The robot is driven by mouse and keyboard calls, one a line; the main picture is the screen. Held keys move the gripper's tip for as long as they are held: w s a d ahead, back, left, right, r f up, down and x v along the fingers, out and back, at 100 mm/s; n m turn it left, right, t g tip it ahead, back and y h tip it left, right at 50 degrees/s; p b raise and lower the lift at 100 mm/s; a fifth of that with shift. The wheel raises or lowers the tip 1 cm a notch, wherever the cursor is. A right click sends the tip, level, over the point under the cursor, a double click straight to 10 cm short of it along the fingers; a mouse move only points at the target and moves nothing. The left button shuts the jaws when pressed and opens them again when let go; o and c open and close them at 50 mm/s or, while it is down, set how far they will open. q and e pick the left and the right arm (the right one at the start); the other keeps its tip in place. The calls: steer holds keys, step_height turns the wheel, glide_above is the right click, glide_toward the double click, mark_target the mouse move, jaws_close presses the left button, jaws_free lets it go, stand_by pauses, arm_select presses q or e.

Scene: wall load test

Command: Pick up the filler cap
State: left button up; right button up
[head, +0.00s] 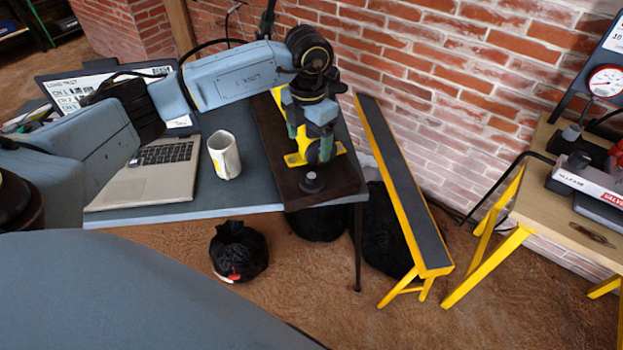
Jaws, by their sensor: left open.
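A small dark round cap with a wider base, which looks like the filler cap (311,183), sits near the front edge of a dark brown board (338,187) on the blue-grey table. My left gripper (316,160) points down just behind and above it, open. The gripper and cap look apart, but I cannot tell the exact gap. Yellow parts show around the gripper; I cannot tell what they belong to. My right gripper is not in view.
A white cup (224,155) and an open laptop (150,170) stand left of the board on the table (249,190). Black bags (238,250) lie on the floor. A yellow-legged trestle (400,190) stands to the right, before a brick wall. A second bench (540,205) holds equipment.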

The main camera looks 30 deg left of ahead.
arm_select(q)
glide_above(311, 176)
steer(key=f, duration=0.6)
steer(key=shift+a+f, duration=0.2)
steer(key=shift+a, duration=0.05)
steer(key=f, duration=0.3)
steer(key=f+b, duration=0.1)
steer(key=f, duration=0.1)
steer(key=shift+d+f, duration=0.1)
steer(key=shift+d, duration=0.2)
steer(key=c, duration=1.1)
